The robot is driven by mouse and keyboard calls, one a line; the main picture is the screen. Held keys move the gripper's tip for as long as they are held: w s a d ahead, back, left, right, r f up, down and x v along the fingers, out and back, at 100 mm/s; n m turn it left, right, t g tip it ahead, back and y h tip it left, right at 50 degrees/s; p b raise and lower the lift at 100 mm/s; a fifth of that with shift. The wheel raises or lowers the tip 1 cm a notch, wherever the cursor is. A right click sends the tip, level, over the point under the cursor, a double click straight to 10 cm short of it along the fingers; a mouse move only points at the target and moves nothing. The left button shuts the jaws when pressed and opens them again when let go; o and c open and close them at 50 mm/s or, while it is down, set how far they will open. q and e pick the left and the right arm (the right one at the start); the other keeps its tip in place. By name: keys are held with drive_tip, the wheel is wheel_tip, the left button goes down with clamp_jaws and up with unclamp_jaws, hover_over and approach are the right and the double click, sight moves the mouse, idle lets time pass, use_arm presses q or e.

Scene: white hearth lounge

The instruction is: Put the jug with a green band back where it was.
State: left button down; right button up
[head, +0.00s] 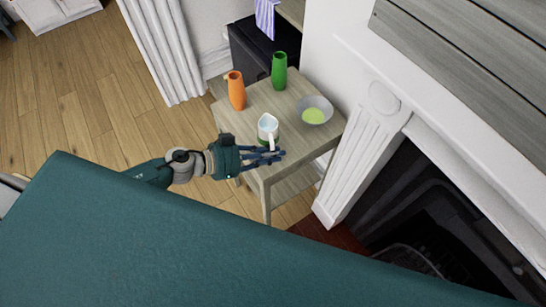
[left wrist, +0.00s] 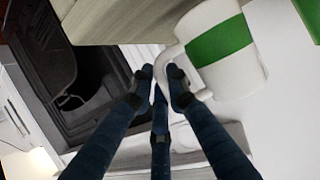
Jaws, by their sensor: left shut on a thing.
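The white jug with a green band (head: 267,127) is over the small wooden side table (head: 262,100), near its front edge, with its open top facing up. Its handle points toward my left gripper (head: 272,156). In the left wrist view the jug (left wrist: 222,45) fills the upper right, and the dark fingers of my left gripper (left wrist: 162,82) are closed around its handle. I cannot tell whether the jug's base touches the tabletop. My right gripper is not in view.
An orange vase (head: 236,91) and a green vase (head: 279,71) stand at the table's back. A grey bowl with something light green inside (head: 314,109) is right of the jug. The white fireplace surround (head: 365,150) rises close on the right.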

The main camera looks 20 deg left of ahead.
use_arm(q)
drive_tip(key=shift+f, duration=0.9)
drive_tip(key=c, duration=1.7)
unclamp_jaws()
drive_tip(key=shift+r, duration=0.1)
drive_tip(key=shift+b+v, duration=0.55)
drive_tip(key=shift+v, duration=5.5)
